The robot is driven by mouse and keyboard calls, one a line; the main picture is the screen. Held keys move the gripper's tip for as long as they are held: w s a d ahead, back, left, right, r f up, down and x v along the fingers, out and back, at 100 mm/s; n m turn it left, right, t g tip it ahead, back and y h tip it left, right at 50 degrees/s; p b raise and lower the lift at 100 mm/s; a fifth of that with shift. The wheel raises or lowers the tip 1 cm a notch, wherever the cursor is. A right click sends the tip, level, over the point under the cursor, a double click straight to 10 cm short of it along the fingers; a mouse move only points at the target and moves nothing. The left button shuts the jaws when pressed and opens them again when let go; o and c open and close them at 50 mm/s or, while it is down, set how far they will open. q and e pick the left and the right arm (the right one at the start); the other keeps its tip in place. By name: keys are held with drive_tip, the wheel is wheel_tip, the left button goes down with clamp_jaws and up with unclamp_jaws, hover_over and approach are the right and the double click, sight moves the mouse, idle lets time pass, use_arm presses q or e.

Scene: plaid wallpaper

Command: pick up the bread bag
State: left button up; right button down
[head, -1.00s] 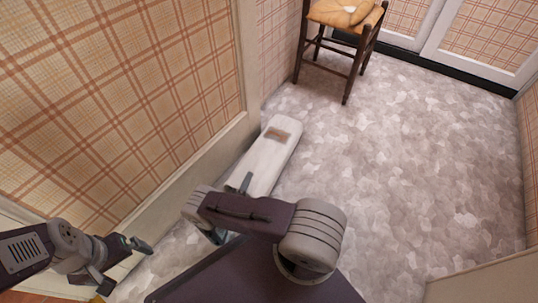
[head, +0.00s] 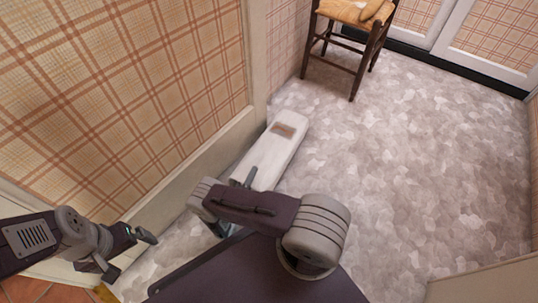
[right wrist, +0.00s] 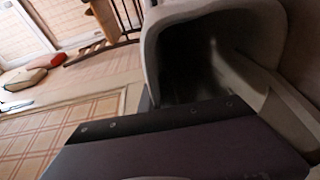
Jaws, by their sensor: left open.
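A long white object with a brown patch (head: 267,165) lies low beside the left wall, beyond my right gripper; I cannot tell if it is the bread bag. A tan rounded item (head: 371,9) lies on the chair seat, cut by the top edge, its identity also unclear. My right gripper (head: 233,203) overlaps the white object's near end; whether it touches or grips it is unclear. In the right wrist view a pale hollow shape (right wrist: 212,50) with a dark inside fills the upper right. My left gripper (head: 130,257) is open and empty at lower left.
A dark wooden chair with a woven seat (head: 340,12) stands at the back. Plaid wall panels (head: 120,90) close off the left side. The patterned floor (head: 420,160) at centre right is clear. The right wrist view shows a beige cushion-like item (right wrist: 25,79) and a red one (right wrist: 44,61).

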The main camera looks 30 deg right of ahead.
drive_tip(key=shift+r, duration=0.1)
wheel_tip(320, 180, up, 4)
drive_tip(key=p, duration=0.4)
drive_tip(key=shift+r+p, duration=0.25)
drive_tip(key=shift+p, duration=0.1)
drive_tip(key=w+d+r+p, duration=0.4)
drive_tip(key=d+r+p, duration=0.2)
drive_tip(key=d, duration=0.4)
drive_tip(key=shift+w+d+r+p, duration=0.15)
drive_tip(key=shift+w+d+p, duration=0.2)
drive_tip(key=shift+w+p, duration=0.1)
drive_tip(key=shift+s, duration=0.1)
